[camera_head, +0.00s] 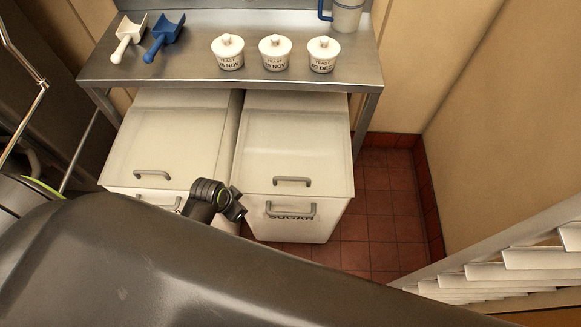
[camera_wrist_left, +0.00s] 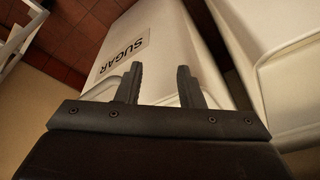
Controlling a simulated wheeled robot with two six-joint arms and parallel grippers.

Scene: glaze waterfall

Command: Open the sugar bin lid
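The sugar bin (camera_head: 300,222) is the right one of two white bins under the steel table. Its lid (camera_head: 292,140) lies shut, with a grey handle (camera_head: 291,181) near its front edge. A second grey handle (camera_head: 291,210) on the front partly covers the SUGAR label. My left gripper (camera_head: 238,205) is at the front left corner of the sugar bin, left of both handles. In the left wrist view its fingers (camera_wrist_left: 158,78) are apart with nothing clearly held, before the bin front with the SUGAR label (camera_wrist_left: 124,57). My right gripper is not in view.
A second white bin (camera_head: 165,140) stands close on the left. The steel table (camera_head: 180,72) above carries two scoops (camera_head: 148,35), three lidded yeast pots (camera_head: 275,53) and a jug (camera_head: 346,15). Bare red floor tiles (camera_head: 385,210) lie right of the sugar bin; a slatted white rack (camera_head: 510,262) stands lower right.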

